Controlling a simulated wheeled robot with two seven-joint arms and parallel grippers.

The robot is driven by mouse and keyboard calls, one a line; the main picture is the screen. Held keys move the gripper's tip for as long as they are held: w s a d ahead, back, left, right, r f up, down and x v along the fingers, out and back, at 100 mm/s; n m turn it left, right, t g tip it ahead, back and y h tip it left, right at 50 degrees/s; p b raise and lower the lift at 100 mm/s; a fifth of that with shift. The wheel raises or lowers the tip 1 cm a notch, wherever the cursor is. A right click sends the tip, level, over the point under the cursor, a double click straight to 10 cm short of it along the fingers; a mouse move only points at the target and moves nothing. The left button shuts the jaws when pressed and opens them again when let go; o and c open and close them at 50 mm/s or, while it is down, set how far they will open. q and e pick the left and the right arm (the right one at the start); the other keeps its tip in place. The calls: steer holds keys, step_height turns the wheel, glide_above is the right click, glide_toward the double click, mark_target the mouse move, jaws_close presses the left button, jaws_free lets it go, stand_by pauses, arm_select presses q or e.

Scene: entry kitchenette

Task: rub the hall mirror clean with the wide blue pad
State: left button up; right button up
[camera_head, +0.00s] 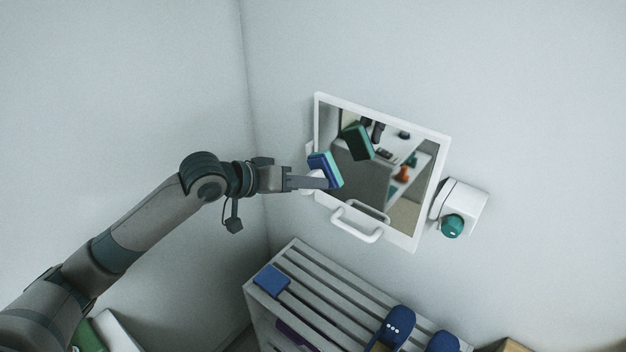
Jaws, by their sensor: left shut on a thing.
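The hall mirror (375,187) hangs on the wall in a white frame, slightly right of the middle of the head view. My left gripper (316,182) is shut on a blue pad (321,171) with a teal face, held at the mirror's left edge. The pad's teal side faces the mirror. The pad's reflection shows apart from it in the glass, so the pad appears to be off the surface. The pad covers a little of the frame's left side. My right gripper is not in view.
A white handle (356,223) juts out below the mirror. A white box (465,200) with a green knob (452,226) is on the wall just right. Below stands a slatted rack (318,290) with a smaller-looking blue block (271,279) and blue slippers (398,324).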

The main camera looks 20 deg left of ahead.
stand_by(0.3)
arm_select(q)
steer(key=shift+s+a, duration=0.25)
steer(key=shift+s, duration=0.45)
steer(key=shift+s+a, duration=0.25)
steer(key=shift+s, duration=0.45)
